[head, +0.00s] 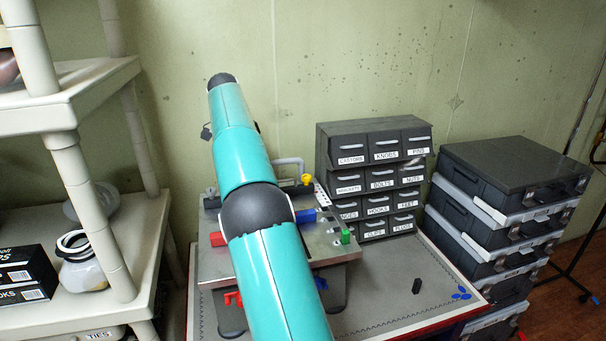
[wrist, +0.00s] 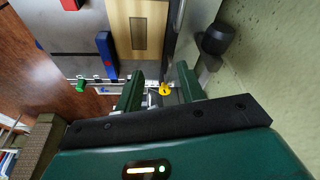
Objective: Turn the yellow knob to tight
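The yellow knob (head: 307,179) sits at the back right of a metal fixture (head: 325,240) on the bench, beside a grey handle-like bar. In the wrist view the knob (wrist: 165,89) shows between the two dark green fingers of my gripper (wrist: 160,72). The fingers are apart, with gaps visible on both sides of the knob, so my gripper is open. I cannot tell how far the knob lies beyond the fingertips. No mark for tight is readable. In the head view my teal arm covers the fixture's middle, and I cannot make out the fingers.
A blue part (head: 303,216), a green block (head: 345,236) and a red block (head: 217,239) are on the fixture. Labelled drawers (head: 375,130) stand behind right, stacked cases (head: 510,200) farther right, a shelf (head: 75,100) left. The wall is close behind. The mat's front right is mostly clear.

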